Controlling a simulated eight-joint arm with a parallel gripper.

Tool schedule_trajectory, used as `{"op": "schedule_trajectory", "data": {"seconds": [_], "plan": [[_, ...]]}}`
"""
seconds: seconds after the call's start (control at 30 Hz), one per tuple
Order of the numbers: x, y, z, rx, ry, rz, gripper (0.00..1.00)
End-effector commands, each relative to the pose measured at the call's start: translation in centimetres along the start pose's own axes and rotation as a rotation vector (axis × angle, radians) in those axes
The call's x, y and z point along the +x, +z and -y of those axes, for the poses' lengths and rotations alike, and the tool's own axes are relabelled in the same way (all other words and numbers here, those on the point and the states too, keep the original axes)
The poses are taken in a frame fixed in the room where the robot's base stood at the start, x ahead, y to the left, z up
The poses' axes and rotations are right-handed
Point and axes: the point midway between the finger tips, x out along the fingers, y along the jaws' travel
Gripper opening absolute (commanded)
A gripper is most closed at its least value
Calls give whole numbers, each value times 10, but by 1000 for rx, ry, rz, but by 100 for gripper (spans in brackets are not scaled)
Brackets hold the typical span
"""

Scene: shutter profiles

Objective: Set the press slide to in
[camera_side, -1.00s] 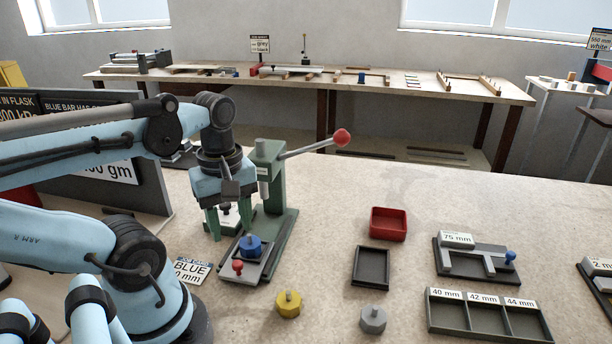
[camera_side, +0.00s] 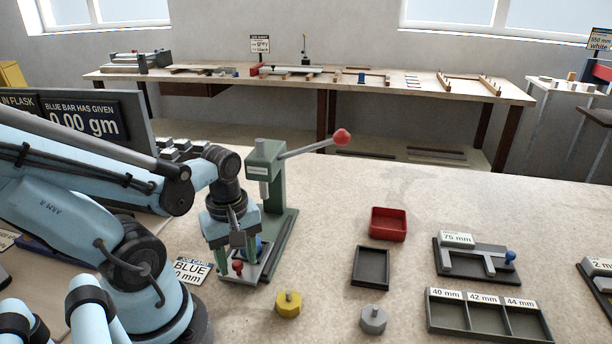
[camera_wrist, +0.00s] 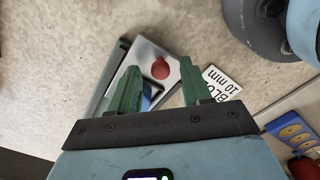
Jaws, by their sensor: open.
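The green press (camera_side: 284,205) stands upright on the bench, its lever raised and ending in a red ball (camera_side: 341,137). The slide plate (camera_wrist: 147,54) is light grey and lies on the dark press base. Its red knob (camera_side: 238,268) is at the front end and also shows in the wrist view (camera_wrist: 160,69). A blue piece (camera_wrist: 147,96) sits on the slide, mostly hidden by my fingers. My gripper (camera_wrist: 159,68) is open and points down over the slide's front. In the wrist view the red knob lies between the green fingertips; I cannot tell whether they touch it.
A job card (camera_side: 189,270) lies left of the press. A yellow weight (camera_side: 288,304) and a grey one (camera_side: 373,320) stand in front and to the right. A red tray (camera_side: 388,224) and a dark tray (camera_side: 371,267) lie to the right, with clear bench around them.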

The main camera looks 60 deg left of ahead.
Motion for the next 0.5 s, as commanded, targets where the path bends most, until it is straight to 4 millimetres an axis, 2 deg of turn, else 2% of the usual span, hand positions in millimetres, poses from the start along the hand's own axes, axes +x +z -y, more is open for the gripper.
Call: {"op": "schedule_trajectory", "data": {"seconds": [0.37, 0.5], "plan": [[2, 0, 0, 0, 0, 0, 48], [2, 0, 0, 0, 0, 0, 28]]}}
